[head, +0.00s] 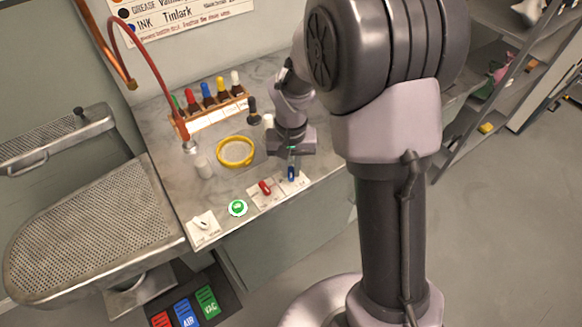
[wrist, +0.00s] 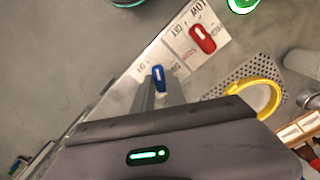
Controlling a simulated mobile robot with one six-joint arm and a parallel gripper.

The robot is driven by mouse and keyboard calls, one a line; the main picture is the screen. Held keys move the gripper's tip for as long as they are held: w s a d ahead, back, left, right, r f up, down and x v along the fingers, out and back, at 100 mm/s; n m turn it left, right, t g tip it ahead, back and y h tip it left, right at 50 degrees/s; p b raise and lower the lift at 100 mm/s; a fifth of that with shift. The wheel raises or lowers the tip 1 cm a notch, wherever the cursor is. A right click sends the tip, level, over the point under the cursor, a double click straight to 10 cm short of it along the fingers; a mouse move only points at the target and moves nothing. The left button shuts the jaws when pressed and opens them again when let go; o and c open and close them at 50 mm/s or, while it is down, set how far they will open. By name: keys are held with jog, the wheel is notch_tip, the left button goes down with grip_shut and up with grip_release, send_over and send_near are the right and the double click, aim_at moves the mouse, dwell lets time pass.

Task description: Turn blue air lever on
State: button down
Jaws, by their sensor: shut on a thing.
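The blue air lever (head: 291,173) stands on a small white label plate near the front edge of the marble counter. It also shows in the wrist view (wrist: 158,78), between my fingertips. My gripper (head: 292,160) reaches down over the counter from behind the lever and is shut on it. In the wrist view my gripper (wrist: 157,88) has a finger on each side of the blue lever. The lettering on its plate is too small to read fully.
A red lever (head: 265,187) sits just left of the blue one, then a green button (head: 238,208) and a white knob (head: 202,224). A yellow ring (head: 235,151) lies behind them. Several coloured bottles (head: 208,93) stand in a rack at the back.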

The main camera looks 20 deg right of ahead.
aim_at(291, 172)
jog(key=m, duration=0.5)
jog(key=shift+m+b, duration=0.3)
jog(key=shift+b, duration=0.1)
jog(key=m+b, duration=0.1)
jog(key=m, duration=0.4)
jog(key=shift+m, duration=0.6)
jog(key=c, duration=1.4)
grip_release()
jog(key=shift+o, duration=0.2)
jog(key=shift+r, duration=0.15)
notch_tip(291, 172, up, 17)
jog(key=p, duration=0.7)
jog(key=shift+r, duration=0.1)
